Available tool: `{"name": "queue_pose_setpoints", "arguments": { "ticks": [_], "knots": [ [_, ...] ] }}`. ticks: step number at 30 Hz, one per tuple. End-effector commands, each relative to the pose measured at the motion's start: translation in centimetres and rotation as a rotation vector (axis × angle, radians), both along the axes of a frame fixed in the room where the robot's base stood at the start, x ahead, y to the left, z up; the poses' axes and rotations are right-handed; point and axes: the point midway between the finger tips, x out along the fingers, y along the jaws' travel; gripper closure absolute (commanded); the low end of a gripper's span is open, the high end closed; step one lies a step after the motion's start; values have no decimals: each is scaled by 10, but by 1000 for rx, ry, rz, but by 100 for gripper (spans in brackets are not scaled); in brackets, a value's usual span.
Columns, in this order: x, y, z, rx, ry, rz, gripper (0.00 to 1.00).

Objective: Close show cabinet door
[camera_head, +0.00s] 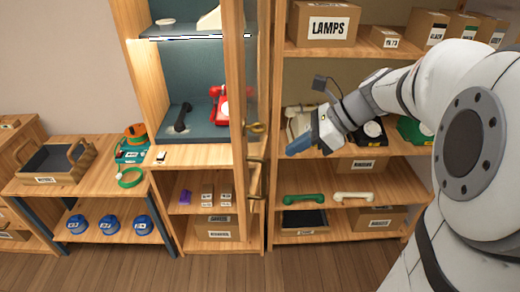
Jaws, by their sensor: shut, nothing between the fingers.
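The show cabinet (141,75) is the tall wooden unit with a lit, teal-backed compartment. Its door (235,85) shows as a narrow upright wooden frame at the right of the compartment, seen nearly edge-on and standing open. A round brass knob (254,128) sits on the door's side. Inside the compartment are a red phone (219,104) and a black handset (181,118). My gripper (290,150) has blue fingertips and is shut and empty. In the picture it is right of the knob, apart from it; the depth between them is hard to tell.
Right of the cabinet, an open shelf (375,152) holds phones, handsets and a LAMPS box (324,23), close behind my arm. Left stands a low table (95,183) with a wooden tray (52,163) and blue items below. The wooden floor (110,270) in front is clear.

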Motion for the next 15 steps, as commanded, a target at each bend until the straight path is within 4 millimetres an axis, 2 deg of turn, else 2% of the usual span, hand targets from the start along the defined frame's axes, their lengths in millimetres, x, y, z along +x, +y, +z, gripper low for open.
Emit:
{"name": "queue_pose_setpoints", "arguments": {
  "ticks": [8, 15],
  "knots": [
    [8, 42, -43, -1, 5, 4, 100],
    [15, 71, -39, -2, -1, 3, 100]
  ]
}}
